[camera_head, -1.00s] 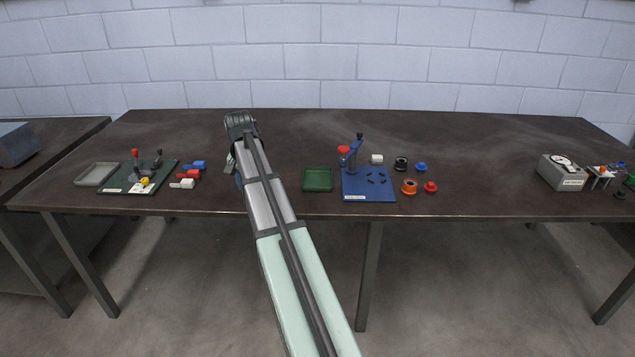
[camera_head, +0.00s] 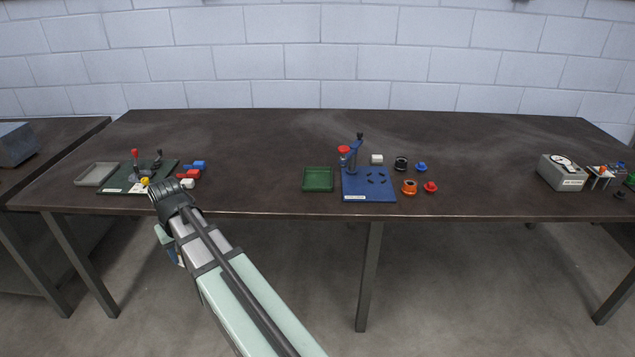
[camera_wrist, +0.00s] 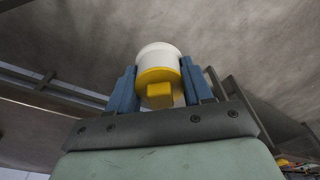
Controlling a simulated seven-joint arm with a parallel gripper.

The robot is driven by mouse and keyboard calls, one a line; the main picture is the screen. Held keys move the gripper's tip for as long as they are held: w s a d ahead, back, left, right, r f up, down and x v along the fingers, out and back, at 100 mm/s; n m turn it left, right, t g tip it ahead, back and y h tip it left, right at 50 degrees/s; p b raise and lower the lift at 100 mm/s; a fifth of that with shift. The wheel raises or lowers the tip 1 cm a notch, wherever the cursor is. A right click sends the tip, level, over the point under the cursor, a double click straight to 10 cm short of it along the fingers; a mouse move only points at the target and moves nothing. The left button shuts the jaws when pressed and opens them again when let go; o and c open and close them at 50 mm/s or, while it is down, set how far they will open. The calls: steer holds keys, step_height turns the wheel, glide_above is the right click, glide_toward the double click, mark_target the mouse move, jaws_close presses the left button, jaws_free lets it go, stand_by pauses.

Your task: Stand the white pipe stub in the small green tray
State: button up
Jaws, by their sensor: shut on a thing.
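My gripper (camera_wrist: 160,82) shows in the wrist view, its two blue fingers shut on the sides of a white pipe stub (camera_wrist: 158,52). A yellow end with a square boss (camera_wrist: 160,93) is on the stub's side facing the camera. In the head view my arm reaches to the table's front edge at the left; the fingers and stub cannot be made out there. The small green tray (camera_head: 318,188) lies near the front edge in the middle of the table. It looks empty and is well to the right of my arm's end.
A blue plate (camera_head: 355,192) with an upright clamp stands right beside the tray. Orange, blue, red and black fittings (camera_head: 409,187) lie right of it. A green board (camera_head: 170,166), a grey tray (camera_head: 97,174) and red, blue and white pieces lie left.

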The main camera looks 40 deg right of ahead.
steer(key=d+r+m, duration=0.3)
steer(key=d+m, duration=0.1)
steer(key=d, duration=1.8)
steer(key=d+r+m, duration=0.3)
steer(key=d, duration=1.9)
steer(key=w+d+r+m+g+h, duration=0.1)
steer(key=w+d+r+m, duration=0.3)
steer(key=d+m, duration=0.6)
steer(key=shift+w+a+f, duration=0.1)
steer(key=shift+w+f, duration=0.1)
steer(key=shift+f, duration=1.6)
steer(key=shift+w+f, duration=0.15)
steer(key=shift+f, duration=1.6)
steer(key=shift+w+a+f, duration=0.1)
steer(key=shift+w+f, duration=0.1)
steer(key=shift+f, duration=1.6)
steer(key=shift+f, duration=0.1)
steer(key=o, duration=1.1)
steer(key=shift+c, duration=0.2)
